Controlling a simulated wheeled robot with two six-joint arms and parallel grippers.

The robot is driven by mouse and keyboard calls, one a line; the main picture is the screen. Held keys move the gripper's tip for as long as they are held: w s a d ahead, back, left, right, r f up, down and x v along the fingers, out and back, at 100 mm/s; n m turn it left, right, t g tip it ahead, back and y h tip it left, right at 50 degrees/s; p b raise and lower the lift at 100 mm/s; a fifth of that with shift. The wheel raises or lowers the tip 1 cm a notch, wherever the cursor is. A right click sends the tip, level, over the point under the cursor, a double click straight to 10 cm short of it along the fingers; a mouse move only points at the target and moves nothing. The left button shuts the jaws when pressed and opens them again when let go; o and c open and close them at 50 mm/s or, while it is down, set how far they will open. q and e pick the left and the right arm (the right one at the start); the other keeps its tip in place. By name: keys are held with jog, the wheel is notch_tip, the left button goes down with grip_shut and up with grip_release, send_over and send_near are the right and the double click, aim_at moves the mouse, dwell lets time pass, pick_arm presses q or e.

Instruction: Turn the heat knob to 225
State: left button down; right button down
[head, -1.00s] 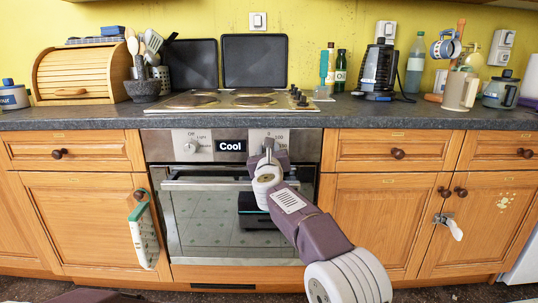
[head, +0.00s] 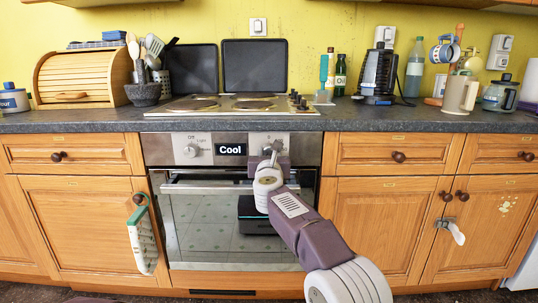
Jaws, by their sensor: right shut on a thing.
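The oven's control panel (head: 168,148) runs across the top of the oven (head: 190,225). A small display (head: 231,149) on it reads "Cool". The left knob (head: 192,150) is in full view. The heat knob is at the right of the panel, largely hidden behind my right gripper (head: 275,148). That gripper is at the panel, shut on the heat knob. The pointer and most of the scale around this knob cannot be read. My left gripper is not in view.
The oven handle (head: 195,188) runs just below the panel, close under my right arm. A towel (head: 142,238) hangs from the left cupboard knob. The worktop (head: 420,121) above holds a hob (head: 225,105), a kettle and bottles.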

jog(key=c, duration=0.9)
grip_release()
jog(key=shift+c, duration=0.2)
jog(key=shift+s, duration=0.2)
jog(key=shift+s+f+b, duration=0.2)
jog(key=shift+s+b, duration=0.75)
jog(key=shift+s, duration=0.15)
jog(key=s+b, duration=0.1)
jog(key=s, duration=0.5)
jog(key=shift+s+r, duration=0.2)
jog(key=shift+s, duration=0.05)
